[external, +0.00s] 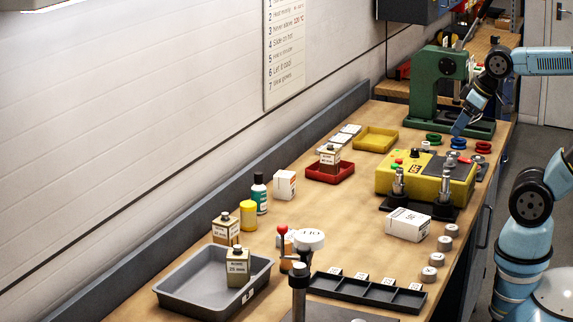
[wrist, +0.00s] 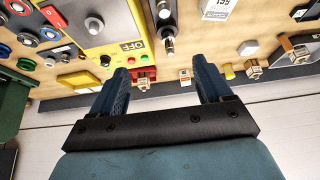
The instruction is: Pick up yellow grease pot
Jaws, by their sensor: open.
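In the wrist view a small yellow object (wrist: 229,71) beyond the right finger appears to be the same pot. My gripper (external: 461,124) is at the far end of the bench, by the green press and well away from the pot. In the wrist view my gripper (wrist: 163,82) has its two fingers wide apart with nothing held between them.
A grey tray (external: 172,293) with a labelled block is left of the pot. A white box (external: 284,185), red tray (external: 345,174) and yellow control box (external: 425,184) stand towards my gripper. The green press (external: 437,82) is beside my arm. Bare bench lies around x-centre (external: 345,222).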

